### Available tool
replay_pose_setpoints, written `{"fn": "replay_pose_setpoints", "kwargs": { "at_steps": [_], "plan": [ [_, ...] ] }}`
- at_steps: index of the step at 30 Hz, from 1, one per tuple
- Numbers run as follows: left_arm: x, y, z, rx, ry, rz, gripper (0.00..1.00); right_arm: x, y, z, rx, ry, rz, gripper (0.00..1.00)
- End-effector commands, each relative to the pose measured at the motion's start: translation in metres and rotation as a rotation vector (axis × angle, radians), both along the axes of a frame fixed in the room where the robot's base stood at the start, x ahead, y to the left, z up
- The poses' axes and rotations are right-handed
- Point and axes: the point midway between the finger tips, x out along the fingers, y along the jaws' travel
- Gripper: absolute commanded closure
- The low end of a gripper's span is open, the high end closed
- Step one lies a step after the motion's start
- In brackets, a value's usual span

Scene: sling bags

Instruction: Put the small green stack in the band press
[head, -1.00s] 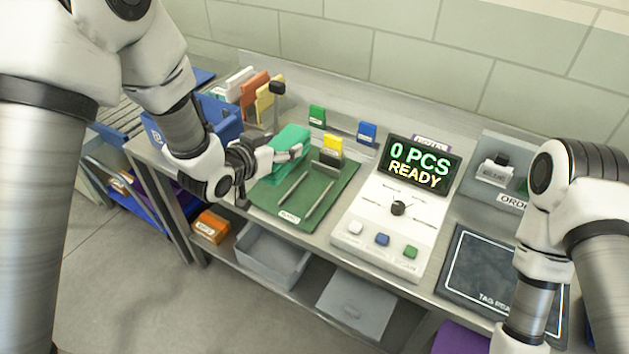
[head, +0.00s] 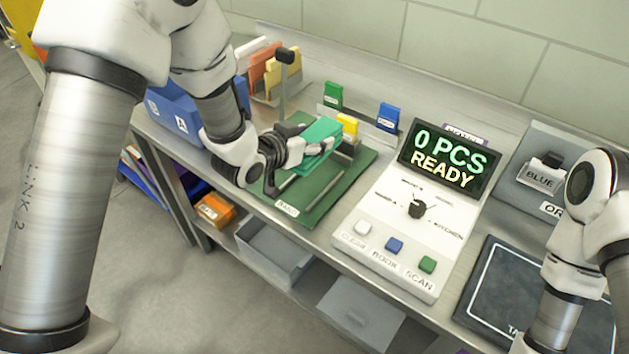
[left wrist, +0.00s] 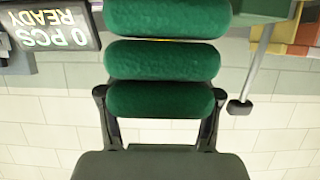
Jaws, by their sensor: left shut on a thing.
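The small green stack (head: 318,134) is held by my left gripper (head: 318,148), tilted, above the green mat of the band press (head: 345,182). In the left wrist view the stack shows as several rounded dark green folds (left wrist: 165,60), with my left fingers (left wrist: 160,110) on both sides of it. The press has two dark rails on its mat and an upright post with a black knob (head: 285,56). I cannot tell whether the stack touches the press. My right arm shows at the right edge of the head view, but its gripper is out of view.
A console (head: 405,235) with a "0 PCS READY" screen (head: 447,160) stands right of the press. A blue bin (head: 178,112) is left. A dark pad (head: 520,290) lies right.

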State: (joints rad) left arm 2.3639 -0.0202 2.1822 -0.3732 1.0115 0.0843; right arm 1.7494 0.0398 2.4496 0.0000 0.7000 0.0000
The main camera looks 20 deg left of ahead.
Motion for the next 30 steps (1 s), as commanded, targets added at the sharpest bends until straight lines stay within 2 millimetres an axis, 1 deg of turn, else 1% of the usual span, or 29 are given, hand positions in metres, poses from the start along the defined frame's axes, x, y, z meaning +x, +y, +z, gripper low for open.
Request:
{"fn": "replay_pose_setpoints", "kwargs": {
  "at_steps": [1,3,8,12,13,15,21,24,25,27,30],
  "plan": [
    [-0.001,0.0,-0.011,-0.001,0.006,0.001,0.78,0.0,0.0,0.004,0.0,0.0,0.0,0.6],
    [-0.001,0.0,-0.026,-0.001,0.007,0.001,0.78,0.0,0.0,0.008,0.0,0.0,0.0,0.6],
    [-0.001,0.0,-0.051,-0.001,0.003,0.001,0.78,0.0,0.0,0.011,0.0,0.0,0.0,0.6],
    [-0.001,0.0,-0.077,-0.001,0.005,0.001,0.78,0.0,0.0,0.016,0.0,0.0,0.0,0.6],
    [-0.001,0.0,-0.08,-0.002,0.004,0.001,0.78,0.0,0.0,0.016,0.0,0.0,0.0,0.6],
    [0.0,0.0,-0.085,-0.001,0.0,0.002,0.78,0.0,0.0,0.016,0.0,0.0,0.0,0.6],
    [0.0,0.0,-0.085,-0.001,0.0,0.001,0.78,0.0,0.0,0.015,0.0,0.0,0.0,0.6],
    [0.0,0.0,-0.089,-0.001,0.0,0.001,0.78,0.0,0.0,0.011,0.0,0.0,0.0,0.6],
    [-0.001,0.0,-0.089,0.0,0.001,0.001,0.32,0.0,0.0,0.012,0.0,0.0,0.0,0.6],
    [-0.001,0.0,-0.088,0.0,0.001,0.001,0.11,0.0,0.0,0.013,0.0,0.0,0.0,0.6],
    [-0.001,0.0,-0.088,0.0,0.001,0.001,0.11,0.0,0.0,0.013,0.0,0.0,0.0,0.6]
  ]
}}
